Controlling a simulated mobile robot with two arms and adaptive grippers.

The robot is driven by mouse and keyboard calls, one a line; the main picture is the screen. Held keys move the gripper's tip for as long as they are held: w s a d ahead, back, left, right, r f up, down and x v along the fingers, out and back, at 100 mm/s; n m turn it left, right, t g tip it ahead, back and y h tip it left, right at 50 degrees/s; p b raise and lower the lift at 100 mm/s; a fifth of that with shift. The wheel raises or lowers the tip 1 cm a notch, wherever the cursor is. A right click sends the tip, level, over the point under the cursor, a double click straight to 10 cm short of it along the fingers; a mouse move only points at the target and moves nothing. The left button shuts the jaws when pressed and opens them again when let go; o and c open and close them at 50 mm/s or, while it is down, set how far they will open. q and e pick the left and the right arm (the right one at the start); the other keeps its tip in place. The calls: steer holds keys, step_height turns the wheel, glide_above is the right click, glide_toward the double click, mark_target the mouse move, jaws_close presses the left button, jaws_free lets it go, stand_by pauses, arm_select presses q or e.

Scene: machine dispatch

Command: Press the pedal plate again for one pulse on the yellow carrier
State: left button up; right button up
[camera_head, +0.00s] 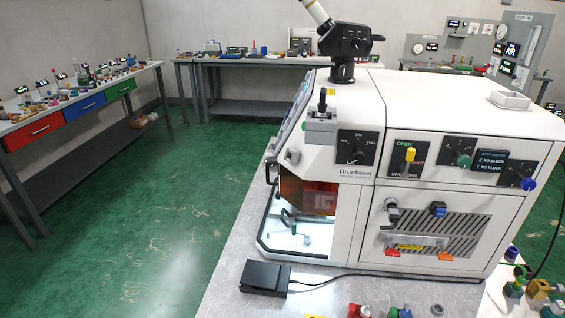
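A black pedal (265,277) with a flat, slightly sloped top plate lies on the grey table in front of the white machine (440,120). A black cable runs from it to the right along the machine's base. Nothing touches the pedal plate. The machine's lit chamber (300,235) stands behind the pedal, partly covered by an orange-brown window (305,194). Small dark parts show inside, but I cannot make out a yellow carrier there. Neither of my grippers is in view.
The machine's front has a yellow-topped shutter lever (410,156), knobs and a vented panel. Several small coloured parts lie at the table's front edge and right corner, including a yellow one (538,288). The table (225,290) left of the pedal is clear. Cluttered benches line the walls.

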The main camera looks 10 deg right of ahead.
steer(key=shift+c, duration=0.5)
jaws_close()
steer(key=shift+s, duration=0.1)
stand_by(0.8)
